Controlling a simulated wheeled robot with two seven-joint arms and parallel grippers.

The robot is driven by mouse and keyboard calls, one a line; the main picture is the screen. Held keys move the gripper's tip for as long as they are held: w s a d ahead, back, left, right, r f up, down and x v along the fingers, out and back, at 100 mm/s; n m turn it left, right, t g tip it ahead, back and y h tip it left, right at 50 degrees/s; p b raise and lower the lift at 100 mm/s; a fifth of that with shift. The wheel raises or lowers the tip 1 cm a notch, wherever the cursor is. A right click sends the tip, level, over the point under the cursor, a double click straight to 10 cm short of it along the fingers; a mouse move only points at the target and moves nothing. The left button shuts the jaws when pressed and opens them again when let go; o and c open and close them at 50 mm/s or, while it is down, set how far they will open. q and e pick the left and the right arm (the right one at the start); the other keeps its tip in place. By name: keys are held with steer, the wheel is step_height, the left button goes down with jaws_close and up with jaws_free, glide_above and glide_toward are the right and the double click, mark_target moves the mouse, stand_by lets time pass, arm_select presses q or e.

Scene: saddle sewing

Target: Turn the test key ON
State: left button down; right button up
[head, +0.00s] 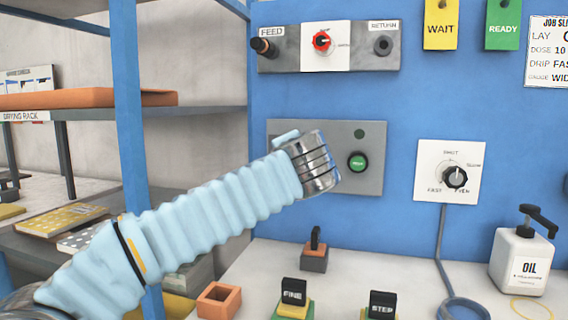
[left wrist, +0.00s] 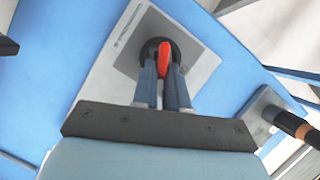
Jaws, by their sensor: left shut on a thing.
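The test key (left wrist: 165,52) shows in the left wrist view as a red grip standing on a black round base on a grey plate. My left gripper (left wrist: 163,75) is shut on it, with one finger on each side of the red grip. In the head view my left arm's metal wrist covers the left part of the grey panel (head: 376,180), so the key and fingertips are hidden there. A green button (head: 357,162) and a dark green lamp (head: 359,133) show on this panel's right side. My right gripper is in neither view.
A white dial (head: 455,178) is on the right. FINE (head: 293,291) and STEP (head: 382,304) blocks and an oil bottle (head: 521,259) stand below.

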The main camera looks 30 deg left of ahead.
arm_select(q)
steer(key=m, duration=0.1)
steer(key=m+y+b, duration=0.1)
steer(key=shift+f+m+t, duration=0.3)
steer(key=m, duration=0.1)
steer(key=m+b, duration=0.1)
steer(key=m, duration=0.1)
steer(key=shift+f+t+y, duration=0.3)
steer(key=shift+t+y, duration=0.1)
